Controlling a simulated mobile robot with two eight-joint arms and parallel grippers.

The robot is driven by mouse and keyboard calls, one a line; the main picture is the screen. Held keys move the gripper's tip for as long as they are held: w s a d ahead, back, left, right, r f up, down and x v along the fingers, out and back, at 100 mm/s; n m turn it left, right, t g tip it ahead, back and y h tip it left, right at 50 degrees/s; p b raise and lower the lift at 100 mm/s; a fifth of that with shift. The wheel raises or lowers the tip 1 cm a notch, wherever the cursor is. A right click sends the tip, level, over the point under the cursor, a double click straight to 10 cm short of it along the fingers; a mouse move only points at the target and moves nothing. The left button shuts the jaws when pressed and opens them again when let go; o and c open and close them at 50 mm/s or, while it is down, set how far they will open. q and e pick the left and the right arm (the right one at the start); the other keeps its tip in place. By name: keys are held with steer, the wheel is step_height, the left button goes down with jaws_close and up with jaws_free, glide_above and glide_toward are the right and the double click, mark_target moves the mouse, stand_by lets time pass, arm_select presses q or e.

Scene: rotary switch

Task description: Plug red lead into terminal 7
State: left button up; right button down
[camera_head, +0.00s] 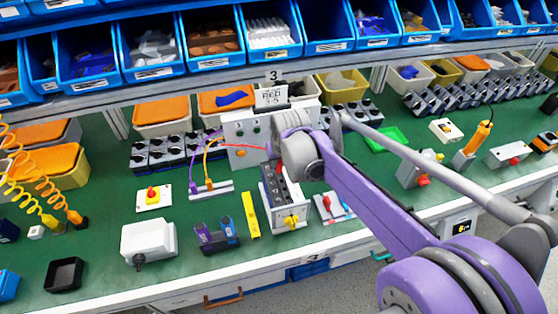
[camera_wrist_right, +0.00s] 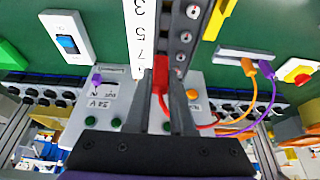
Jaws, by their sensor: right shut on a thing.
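My right gripper (camera_wrist_right: 161,84) is shut on the red plug of the red lead (camera_wrist_right: 160,74). The plug is at the panel end of the terminal strip (camera_wrist_right: 181,47), close to the printed 7 on its white label (camera_wrist_right: 142,25). I cannot tell whether its tip is in a terminal or just above one. In the head view, the terminal block (camera_head: 285,197) has a white front and a yellow knob. The red wire (camera_head: 238,146) runs toward it from the left; my right arm's wrist hides the plug end. My left gripper is not in view.
A grey panel (camera_head: 242,130) with green buttons stands behind the block. Orange and purple leads arch from a small holder (camera_head: 212,189) at its left. A yellow bar (camera_head: 250,214) and a purple-and-blue holder (camera_head: 216,236) lie left of the block. Blue bins (camera_head: 152,50) line the shelf.

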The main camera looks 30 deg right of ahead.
steer(key=shift+f, duration=0.45)
steer(key=c, duration=0.7)
jaws_free()
steer(key=v, duration=1.1)
